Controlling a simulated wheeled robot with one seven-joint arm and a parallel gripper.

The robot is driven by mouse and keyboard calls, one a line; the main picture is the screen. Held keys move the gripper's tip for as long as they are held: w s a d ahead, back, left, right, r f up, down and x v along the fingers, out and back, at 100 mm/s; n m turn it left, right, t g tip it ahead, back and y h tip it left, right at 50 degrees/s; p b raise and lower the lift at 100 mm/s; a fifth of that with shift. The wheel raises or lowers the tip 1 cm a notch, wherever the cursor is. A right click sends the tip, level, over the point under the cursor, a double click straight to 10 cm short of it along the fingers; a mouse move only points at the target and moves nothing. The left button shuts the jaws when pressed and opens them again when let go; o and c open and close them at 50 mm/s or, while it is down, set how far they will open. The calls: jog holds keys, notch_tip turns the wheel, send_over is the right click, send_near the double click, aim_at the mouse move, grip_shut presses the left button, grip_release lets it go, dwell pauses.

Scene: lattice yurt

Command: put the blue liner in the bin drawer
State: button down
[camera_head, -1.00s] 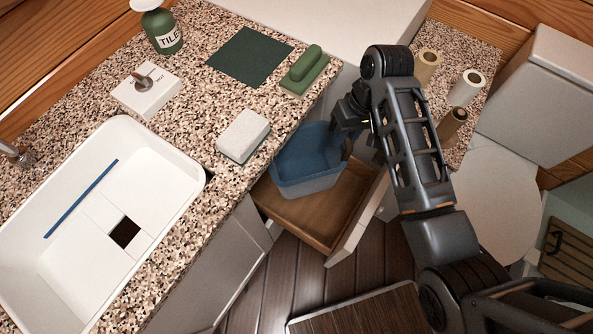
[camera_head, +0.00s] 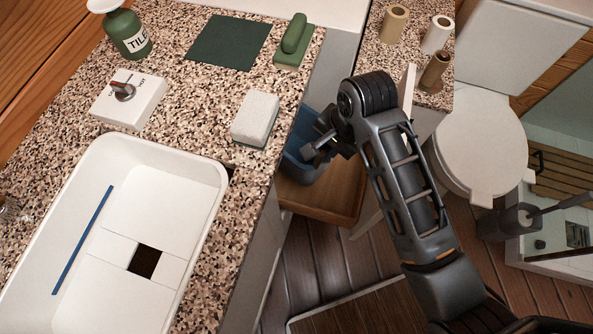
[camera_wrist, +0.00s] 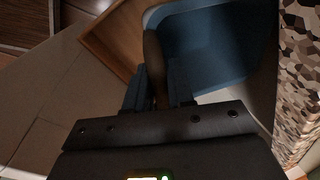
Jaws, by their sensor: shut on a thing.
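The blue liner (camera_head: 297,168) is an open tub at the back part of the pulled-out wooden bin drawer (camera_head: 335,197), under the counter's edge. The counter and my arm hide part of it. My gripper (camera_head: 310,152) is shut on the liner's near wall. In the wrist view the liner (camera_wrist: 205,50) fills the upper right, and my gripper's fingers (camera_wrist: 157,88) stand at its edge. The wooden drawer (camera_wrist: 108,38) shows to its left. I cannot tell whether the liner's base rests on the drawer floor.
The speckled counter (camera_head: 222,185) borders the drawer on the left, with a white sponge block (camera_head: 256,117) near its edge. A toilet (camera_head: 480,150) and a brush holder (camera_head: 507,222) stand to the right. Floor (camera_head: 315,265) shows in front of the drawer.

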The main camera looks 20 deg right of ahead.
jog(key=shift+s+b+x, duration=0.15)
jog(key=shift+x, duration=1.55)
jog(key=shift+s+b+x, duration=0.1)
jog(key=shift+s+x, duration=0.1)
jog(key=shift+x, duration=1.45)
jog(key=shift+s+b+x, duration=0.15)
jog(key=shift+x, duration=1.55)
jog(key=shift+f, duration=0.15)
jog(key=shift+f, duration=0.55)
jog(key=c, duration=1)
grip_release()
